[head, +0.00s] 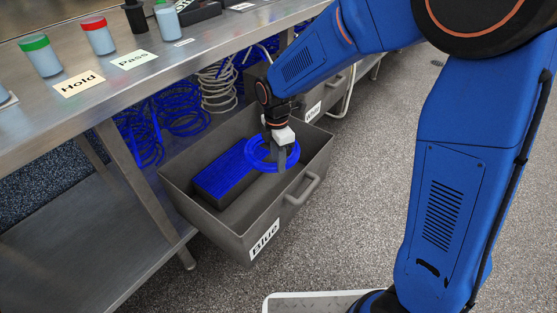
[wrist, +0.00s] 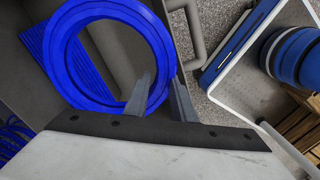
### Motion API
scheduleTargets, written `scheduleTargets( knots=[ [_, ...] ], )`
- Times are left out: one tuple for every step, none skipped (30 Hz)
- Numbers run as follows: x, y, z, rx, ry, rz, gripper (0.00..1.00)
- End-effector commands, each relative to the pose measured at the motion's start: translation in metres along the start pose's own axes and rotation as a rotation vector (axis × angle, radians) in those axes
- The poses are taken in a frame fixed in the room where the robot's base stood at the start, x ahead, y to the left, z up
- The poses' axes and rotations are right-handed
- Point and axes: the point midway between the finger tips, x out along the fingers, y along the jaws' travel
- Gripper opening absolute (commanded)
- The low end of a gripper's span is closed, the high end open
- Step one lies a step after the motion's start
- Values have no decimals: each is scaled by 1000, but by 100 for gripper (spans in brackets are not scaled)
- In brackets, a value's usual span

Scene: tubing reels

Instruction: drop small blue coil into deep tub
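The small blue coil (head: 254,157) is a bright blue ring. My gripper (head: 281,158) points down and holds it over the deep grey tub (head: 222,230), which has a "Blue" label on its front. In the wrist view the fingers (wrist: 162,95) straddle the right side of the coil (wrist: 68,50), one inside the ring and one outside. The coil looks roughly level and within the tub's rim outline. Its exact height above the tub floor is hard to tell.
A dark block with a ribbed blue top (head: 225,172) lies in the tub's left part. A second grey tub labelled "White" (head: 313,112) stands behind. Blue coils (head: 182,108) and a white coil (head: 217,88) hang under the steel bench (head: 130,75), whose edge is close to my arm.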

Motion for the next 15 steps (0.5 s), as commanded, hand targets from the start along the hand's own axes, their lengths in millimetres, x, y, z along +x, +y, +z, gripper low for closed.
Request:
scheduleTargets(
  knots=[
    [0, 0, 0, 0, 0, 1, 35],
    [0, 0, 0, 0, 0, 1, 42],
    [0, 0, 0, 0, 0, 1, 45],
    [0, 0, 0, 0, 0, 0, 45],
    [0, 0, 0, 0, 0, 0, 45],
    [0, 0, 0, 0, 0, 0, 45],
    [0, 0, 0, 0, 0, 0, 45],
    [0, 0, 0, 0, 0, 0, 45],
    [0, 0, 0, 0, 0, 0, 45],
    [0, 0, 0, 0, 0, 0, 45],
    [0, 0, 0, 0, 0, 0, 45],
    [-2, 0, 0, 0, 0, 0, 45],
    [-3, 0, 0, 0, 0, 1, 45],
    [-5, 0, 0, 0, 0, 1, 45],
    [-8, 0, 0, 0, 0, 2, 45]
  ],
)
